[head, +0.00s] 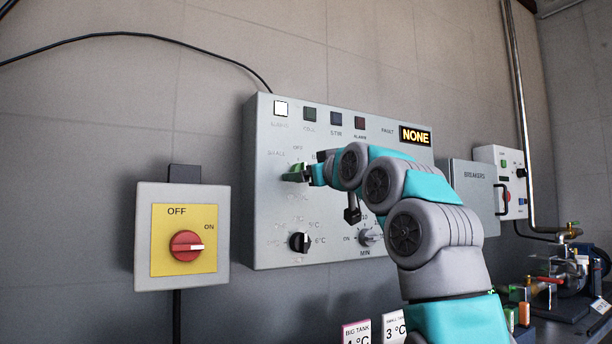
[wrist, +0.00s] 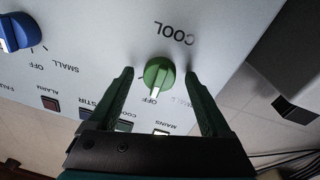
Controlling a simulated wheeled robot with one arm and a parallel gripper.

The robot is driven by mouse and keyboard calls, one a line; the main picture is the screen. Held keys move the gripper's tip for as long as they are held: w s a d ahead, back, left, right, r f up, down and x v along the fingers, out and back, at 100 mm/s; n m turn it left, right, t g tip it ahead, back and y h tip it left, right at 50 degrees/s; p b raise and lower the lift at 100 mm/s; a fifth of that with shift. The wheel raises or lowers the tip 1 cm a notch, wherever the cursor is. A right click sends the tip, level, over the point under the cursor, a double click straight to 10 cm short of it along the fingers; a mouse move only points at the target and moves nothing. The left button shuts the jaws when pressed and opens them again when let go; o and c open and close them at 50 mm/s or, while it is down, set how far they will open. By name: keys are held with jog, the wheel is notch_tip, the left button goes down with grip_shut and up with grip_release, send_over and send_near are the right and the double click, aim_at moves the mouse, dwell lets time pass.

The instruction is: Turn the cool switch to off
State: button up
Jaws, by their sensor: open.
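The cool switch is a green round knob (wrist: 158,74) on the grey control panel (wrist: 100,30), under the word COOL, which reads upside down in the wrist view. Its white pointer aims down in that picture, at the word OFF. My gripper (wrist: 159,73) is open, with one dark green finger on each side of the knob and a gap showing on both sides.
A blue knob (wrist: 14,34) sits beside the cool switch in the wrist view. The head view shows a black knob (head: 300,242), a grey timer knob (head: 370,237), a red main switch (head: 186,246) on a yellow plate, and a display (head: 415,135) reading NONE. A breakers box (head: 476,197) stands right.

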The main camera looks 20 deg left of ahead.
jog(key=b+v, duration=0.2)
jog(key=v, duration=0.5)
jog(key=shift+d, duration=0.2)
jog(key=shift+s, duration=0.1)
dwell(0.3)
